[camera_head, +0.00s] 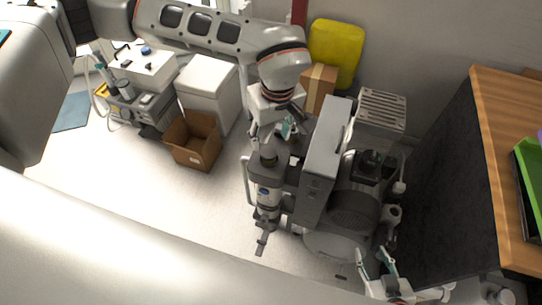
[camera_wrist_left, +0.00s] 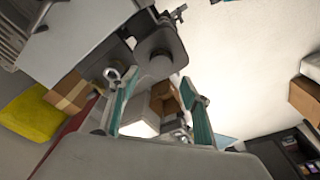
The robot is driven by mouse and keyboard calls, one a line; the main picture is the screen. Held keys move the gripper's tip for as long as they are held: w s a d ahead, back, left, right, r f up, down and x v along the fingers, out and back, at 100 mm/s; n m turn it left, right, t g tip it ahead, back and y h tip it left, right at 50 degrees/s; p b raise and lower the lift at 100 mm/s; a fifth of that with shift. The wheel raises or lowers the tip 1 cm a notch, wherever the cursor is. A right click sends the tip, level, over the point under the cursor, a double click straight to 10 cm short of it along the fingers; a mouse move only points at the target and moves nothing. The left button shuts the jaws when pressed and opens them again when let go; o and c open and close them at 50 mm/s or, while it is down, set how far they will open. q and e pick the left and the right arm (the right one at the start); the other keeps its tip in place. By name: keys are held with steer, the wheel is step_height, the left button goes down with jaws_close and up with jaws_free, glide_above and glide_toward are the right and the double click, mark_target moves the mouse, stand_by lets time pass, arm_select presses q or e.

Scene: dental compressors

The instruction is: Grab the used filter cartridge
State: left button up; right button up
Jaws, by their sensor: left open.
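A filter housing (camera_head: 268,195) with a grey cap and a blue label stands upright on the left side of the dental compressor (camera_head: 353,210). I cannot make out a separate used filter cartridge; it may be inside the housing. My left gripper (camera_head: 288,128) is just above the housing's top, beside the tall grey cabinet panel. In the left wrist view, its two teal-padded fingers (camera_wrist_left: 162,80) are apart, with the grey cap (camera_wrist_left: 160,45) just beyond their tips. My right gripper (camera_head: 376,256) has its fingers apart and empty, low in front of the compressor's right side.
A cardboard box (camera_head: 194,140) sits on the floor to the left, near a white bin (camera_head: 208,90) and a cart (camera_head: 140,85). A wooden-topped table (camera_head: 505,150) with a dark side panel stands close on the right.

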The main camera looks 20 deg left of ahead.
mark_target(269, 152)
arm_select(q)
steer(key=f, duration=0.7)
steer(key=shift+w+a+f, duration=0.25)
steer(key=shift+a, duration=0.05)
steer(key=shift+c, duration=0.4)
steer(key=c, duration=1.2)
